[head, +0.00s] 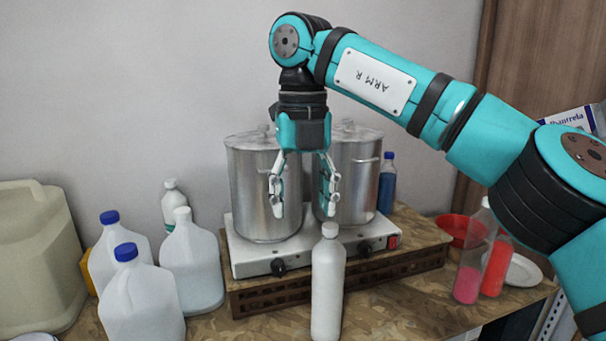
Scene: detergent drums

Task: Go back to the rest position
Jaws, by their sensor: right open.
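My right gripper (303,205) hangs fingers down in the head view, open and empty. Its two fingertips are apart, in front of two metal pots and above a white bottle. The left pot (248,195) and the right pot (359,175) stand side by side on a white hot plate (240,257). My right arm reaches in from the right side. My left gripper is not in view.
White jugs (192,262) with blue or white caps and a large beige drum (35,255) stand at the left. At the right are bottles with pink and red contents (468,283), a red bowl (455,230) and a white plate (523,270). A blue bottle (386,190) stands behind.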

